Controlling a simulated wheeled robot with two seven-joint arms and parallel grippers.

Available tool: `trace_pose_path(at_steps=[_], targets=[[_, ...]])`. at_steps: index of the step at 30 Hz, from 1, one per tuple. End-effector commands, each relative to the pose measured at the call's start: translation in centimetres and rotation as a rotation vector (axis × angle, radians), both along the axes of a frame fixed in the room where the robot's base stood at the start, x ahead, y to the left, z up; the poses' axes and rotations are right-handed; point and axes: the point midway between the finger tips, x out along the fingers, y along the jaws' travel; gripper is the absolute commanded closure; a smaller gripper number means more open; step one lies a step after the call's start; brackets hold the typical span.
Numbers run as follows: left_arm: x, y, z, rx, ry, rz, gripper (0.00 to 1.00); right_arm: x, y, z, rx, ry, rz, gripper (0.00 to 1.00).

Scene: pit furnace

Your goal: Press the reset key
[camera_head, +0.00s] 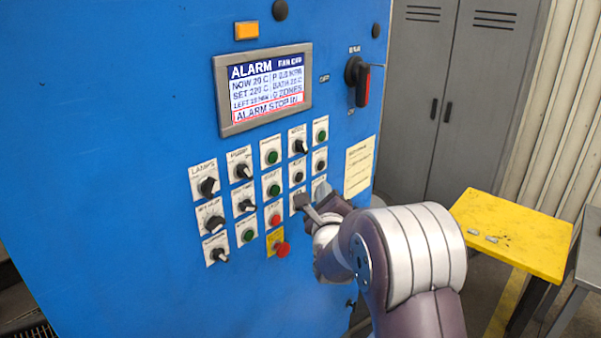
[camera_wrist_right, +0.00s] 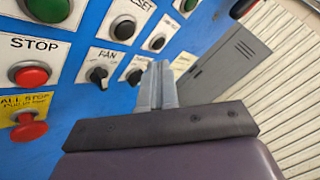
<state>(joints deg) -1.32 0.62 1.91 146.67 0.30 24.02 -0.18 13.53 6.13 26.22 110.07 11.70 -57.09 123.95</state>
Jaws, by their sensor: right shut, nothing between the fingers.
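The reset key is a round black push button (camera_wrist_right: 122,27) on a white plate whose label is partly cut off, reading "SET", in the right wrist view. In the head view it appears as the black button (camera_head: 298,177) in the fourth column of the blue panel. My right gripper (camera_wrist_right: 157,68) is shut and empty, pointing at the panel to the right of and below the key. In the head view the right gripper (camera_head: 303,202) is in front of the lower right controls and hides some of them. I cannot tell whether it touches the panel. My left gripper is out of view.
A red STOP button (camera_wrist_right: 30,75), a red all-stop button (camera_wrist_right: 30,127) and a FAN knob (camera_wrist_right: 97,75) are close by. The screen (camera_head: 266,90) shows ALARM. A yellow table (camera_head: 515,235) stands right, with grey lockers (camera_head: 440,90) behind.

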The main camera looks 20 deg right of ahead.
Motion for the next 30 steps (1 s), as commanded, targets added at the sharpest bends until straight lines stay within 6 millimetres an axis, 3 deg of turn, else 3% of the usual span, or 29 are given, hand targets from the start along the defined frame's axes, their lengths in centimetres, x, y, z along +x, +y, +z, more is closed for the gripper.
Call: trace_pose_path(at_steps=[2, 3, 10, 30], targets=[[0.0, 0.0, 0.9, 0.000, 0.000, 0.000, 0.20, 1.0, 0.5, 0.3, -0.001, 0.001, 0.002, 1.00], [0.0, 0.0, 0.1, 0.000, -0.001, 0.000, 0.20, 1.5, 0.7, -0.2, -0.001, -0.002, 0.001, 1.00], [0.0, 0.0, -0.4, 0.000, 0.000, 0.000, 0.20, 3.1, 1.3, -0.2, -0.001, 0.000, 0.001, 1.00], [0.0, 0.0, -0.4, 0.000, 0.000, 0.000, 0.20, 3.4, 1.4, 0.0, -0.001, 0.000, 0.000, 1.00]])
